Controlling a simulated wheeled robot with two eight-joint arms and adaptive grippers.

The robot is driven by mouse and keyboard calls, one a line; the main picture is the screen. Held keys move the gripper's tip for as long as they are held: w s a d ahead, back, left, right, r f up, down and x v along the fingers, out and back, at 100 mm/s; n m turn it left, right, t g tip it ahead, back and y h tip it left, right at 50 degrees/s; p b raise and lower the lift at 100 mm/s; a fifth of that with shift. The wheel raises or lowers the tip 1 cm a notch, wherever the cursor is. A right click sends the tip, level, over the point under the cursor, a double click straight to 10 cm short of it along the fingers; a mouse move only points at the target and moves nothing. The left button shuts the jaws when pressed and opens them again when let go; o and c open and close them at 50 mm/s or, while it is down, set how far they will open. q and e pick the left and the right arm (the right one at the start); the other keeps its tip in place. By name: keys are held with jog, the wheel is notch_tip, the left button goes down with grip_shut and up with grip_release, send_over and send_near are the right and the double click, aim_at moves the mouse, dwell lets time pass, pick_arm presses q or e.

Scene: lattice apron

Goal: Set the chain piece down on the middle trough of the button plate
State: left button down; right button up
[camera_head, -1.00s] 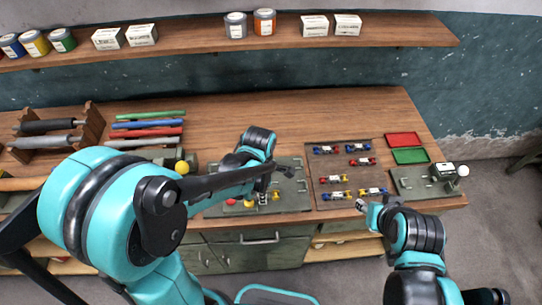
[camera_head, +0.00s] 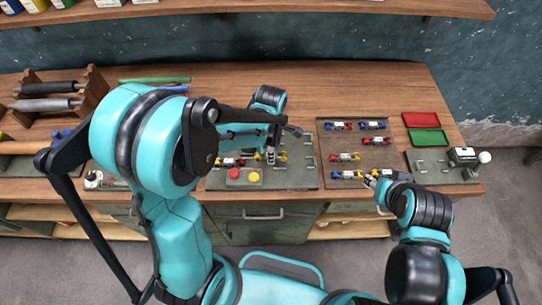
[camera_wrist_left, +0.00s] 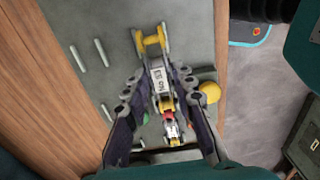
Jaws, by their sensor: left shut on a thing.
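The button plate (camera_head: 300,181) is a grey-green plate on the bench, with a red button (camera_head: 233,174) and a yellow button (camera_head: 254,177) at its front edge. My left gripper (camera_head: 271,155) is over the plate, shut on a chain piece (camera_wrist_left: 158,78) with yellow ends and a white labelled middle. I cannot tell whether this piece touches the plate. Another chain piece (camera_head: 229,162) with a red end lies on the plate to the left, in line with the held one. The troughs under the gripper are hidden. My right gripper (camera_head: 372,182) is by the brown tray's front edge; its jaws are unclear.
The brown tray (camera_head: 326,160) right of the plate holds several chain pieces. Further right are a red tray (camera_head: 421,119), a green tray (camera_head: 427,137) and a grey fixture (camera_head: 463,156) with a white knob. A roller rack (camera_head: 88,84) stands at the left.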

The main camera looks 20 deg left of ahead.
pick_arm(q)
jog(key=f+b, duration=0.2)
jog(key=f, duration=0.1)
jog(key=shift+w+a, duration=0.1)
jog(key=shift+w, duration=0.3)
jog(key=shift+f+b, duration=0.8)
jog(key=shift+b, duration=0.05)
jog(key=c, duration=1.2)
grip_release()
jog(key=shift+r, duration=0.1)
notch_tip(320, 180, up, 12)
jog(key=shift+s+f, duration=0.1)
